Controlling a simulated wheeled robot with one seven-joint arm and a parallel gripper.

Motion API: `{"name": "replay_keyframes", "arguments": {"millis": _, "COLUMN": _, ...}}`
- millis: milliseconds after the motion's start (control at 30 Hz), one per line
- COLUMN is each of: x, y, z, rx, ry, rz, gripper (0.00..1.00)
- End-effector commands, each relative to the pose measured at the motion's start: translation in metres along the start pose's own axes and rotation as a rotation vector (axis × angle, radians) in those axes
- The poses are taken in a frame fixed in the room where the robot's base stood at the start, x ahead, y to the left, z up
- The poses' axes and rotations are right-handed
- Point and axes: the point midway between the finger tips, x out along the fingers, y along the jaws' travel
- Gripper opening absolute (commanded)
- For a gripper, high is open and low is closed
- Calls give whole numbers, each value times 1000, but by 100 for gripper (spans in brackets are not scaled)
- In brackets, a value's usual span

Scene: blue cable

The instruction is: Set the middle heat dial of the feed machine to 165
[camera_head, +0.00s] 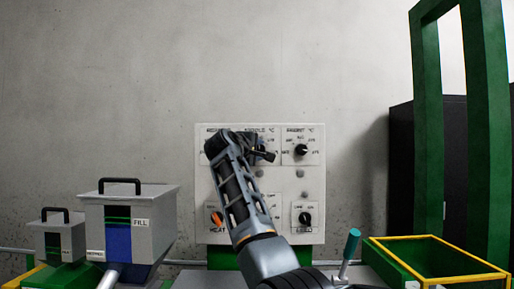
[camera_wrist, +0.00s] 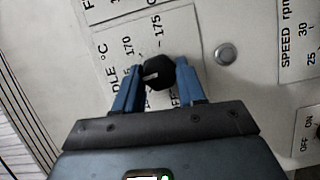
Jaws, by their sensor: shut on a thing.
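The feed machine's white control panel (camera_head: 313,181) stands against the wall. My gripper (camera_head: 262,152) reaches its upper middle, and my arm hides much of the middle dial plate. In the wrist view the black middle heat dial (camera_wrist: 158,73) sits between the two blue fingers of my gripper (camera_wrist: 160,80), which are shut on it. Its plate (camera_wrist: 185,45) shows part of a title ending in "DLE °C" and the marks 170 and 175. Other marks are hidden by the fingers. I cannot tell which mark the dial points at.
The right heat dial (camera_head: 302,150) is beside my gripper. A round grey button (camera_wrist: 226,53) is near the right finger. Grey lidded boxes (camera_head: 158,212) stand left; a yellow-rimmed green bin (camera_head: 468,262) stands right.

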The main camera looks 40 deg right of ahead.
Motion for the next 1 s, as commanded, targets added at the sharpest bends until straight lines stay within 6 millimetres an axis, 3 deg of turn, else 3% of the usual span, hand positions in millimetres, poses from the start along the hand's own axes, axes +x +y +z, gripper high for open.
{"name": "replay_keyframes", "arguments": {"millis": 767, "x": 1, "y": -1, "z": 0, "rx": 94, "ry": 0, "rz": -42, "gripper": 9}}
{"name": "replay_keyframes", "arguments": {"millis": 800, "x": 1, "y": -1, "z": 0, "rx": 94, "ry": 0, "rz": -41, "gripper": 43}}
{"name": "replay_keyframes", "arguments": {"millis": 1000, "x": 0, "y": 0, "z": 0, "rx": 94, "ry": 0, "rz": -40, "gripper": 62}}
